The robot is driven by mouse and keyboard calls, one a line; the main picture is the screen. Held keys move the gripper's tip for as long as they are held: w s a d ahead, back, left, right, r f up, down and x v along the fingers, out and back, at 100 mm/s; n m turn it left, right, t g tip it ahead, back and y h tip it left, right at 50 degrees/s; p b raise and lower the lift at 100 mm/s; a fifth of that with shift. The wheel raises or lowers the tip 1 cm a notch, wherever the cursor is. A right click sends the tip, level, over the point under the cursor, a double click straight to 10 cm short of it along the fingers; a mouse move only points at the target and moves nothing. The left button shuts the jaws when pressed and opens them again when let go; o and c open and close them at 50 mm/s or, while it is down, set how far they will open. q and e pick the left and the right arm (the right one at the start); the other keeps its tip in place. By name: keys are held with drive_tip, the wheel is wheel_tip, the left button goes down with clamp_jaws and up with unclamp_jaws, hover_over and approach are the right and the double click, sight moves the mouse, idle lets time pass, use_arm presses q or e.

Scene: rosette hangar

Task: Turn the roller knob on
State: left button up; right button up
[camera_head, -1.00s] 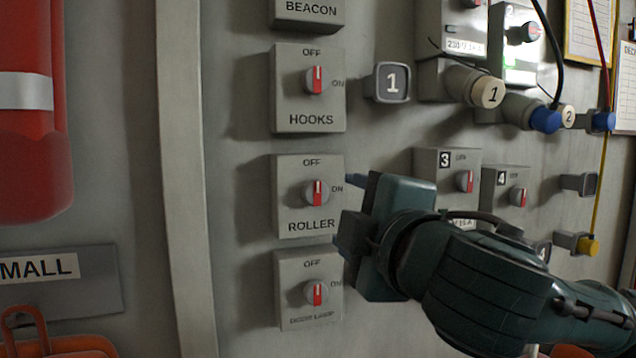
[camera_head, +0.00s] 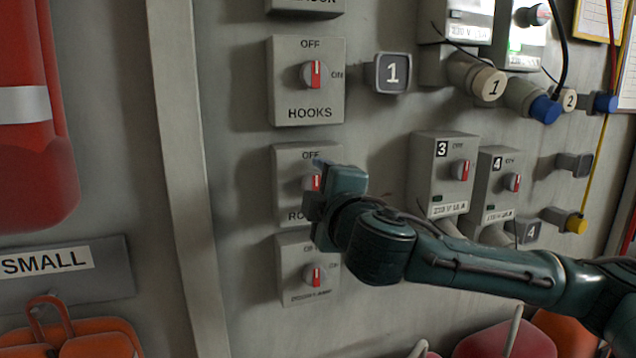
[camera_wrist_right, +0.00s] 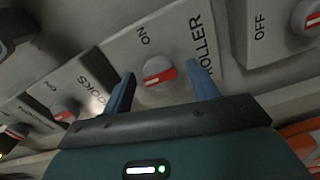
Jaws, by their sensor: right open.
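The roller switch box (camera_head: 290,152) is a grey box on the wall, labelled ROLLER. Its round knob (camera_head: 310,183), with a red and white bar, is partly hidden by my right gripper (camera_head: 322,200) in the head view. The bar looks upright there, in line with OFF, not turned towards ON. The wrist view shows the knob (camera_wrist_right: 158,73) between the two blue fingers of my right gripper (camera_wrist_right: 160,76). The fingers are open, one on each side, with visible gaps to the knob. My left gripper is not in view.
The hooks switch (camera_head: 307,90) sits above and another similar switch (camera_head: 305,280) below, both close to the gripper. Boxes 3 (camera_head: 437,185) and 4 (camera_head: 492,190) stand above my right forearm.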

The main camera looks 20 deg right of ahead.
drive_tip(key=shift+w, duration=0.15)
drive_tip(key=shift+c, duration=0.2)
drive_tip(key=c, duration=0.9)
drive_tip(key=shift+c, duration=0.2)
